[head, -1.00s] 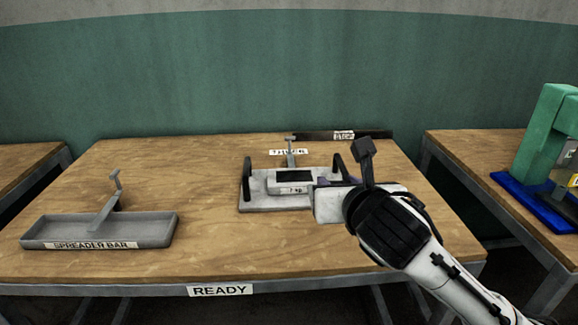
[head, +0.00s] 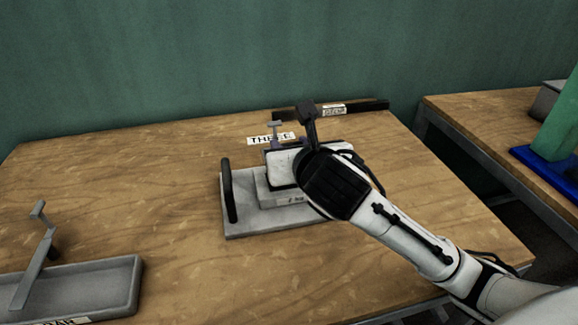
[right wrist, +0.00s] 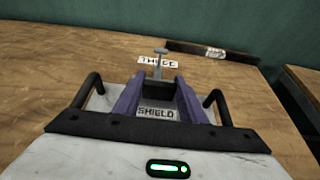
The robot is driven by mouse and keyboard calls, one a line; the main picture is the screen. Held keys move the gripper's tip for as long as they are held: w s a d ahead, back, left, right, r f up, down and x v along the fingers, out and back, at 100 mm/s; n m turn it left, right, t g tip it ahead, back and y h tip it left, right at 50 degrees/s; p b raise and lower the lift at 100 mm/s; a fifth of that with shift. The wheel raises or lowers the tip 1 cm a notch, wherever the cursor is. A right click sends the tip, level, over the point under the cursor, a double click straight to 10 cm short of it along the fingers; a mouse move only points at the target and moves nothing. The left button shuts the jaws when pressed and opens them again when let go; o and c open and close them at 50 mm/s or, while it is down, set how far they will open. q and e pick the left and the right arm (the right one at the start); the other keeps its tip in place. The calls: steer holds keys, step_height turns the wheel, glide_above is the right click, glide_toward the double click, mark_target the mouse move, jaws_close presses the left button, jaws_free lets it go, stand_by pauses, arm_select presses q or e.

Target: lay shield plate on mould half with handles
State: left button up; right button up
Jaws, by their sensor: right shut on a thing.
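The mould half with handles (head: 243,222) is a pale grey slab with a raised block on the table. Its left black handle shows in the head view; both handles flank my gripper in the right wrist view. My right gripper (right wrist: 157,97) is over the mould half, with purple fingers shut on a grey piece labelled SHIELD, the shield plate (right wrist: 156,113). In the head view the gripper's pale body hides most of the plate and the mould's right side. Whether the plate touches the mould cannot be told. A grey T-shaped post (head: 275,130) rises just beyond the fingers.
A THREE label (head: 270,139) and a dark bar (head: 365,107) lie at the table's back. A grey tray (head: 95,285) with a T-ended bar (head: 35,265) stands front left. The table between tray and mould is clear. Another table (head: 480,120) is at right.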

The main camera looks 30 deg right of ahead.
steer(key=shift+f, duration=0.7)
step_height(320, 180, down, 3)
steer(key=shift+w+r+b, duration=0.1)
steer(key=shift+b, duration=0.5)
arm_select(q)
steer(key=shift+w+d, duration=0.15)
steer(key=shift+w, duration=0.4)
steer(key=shift+r, duration=0.1)
arm_select(e)
steer(key=o, duration=1.3)
arm_select(q)
steer(key=shift+w, duration=0.1)
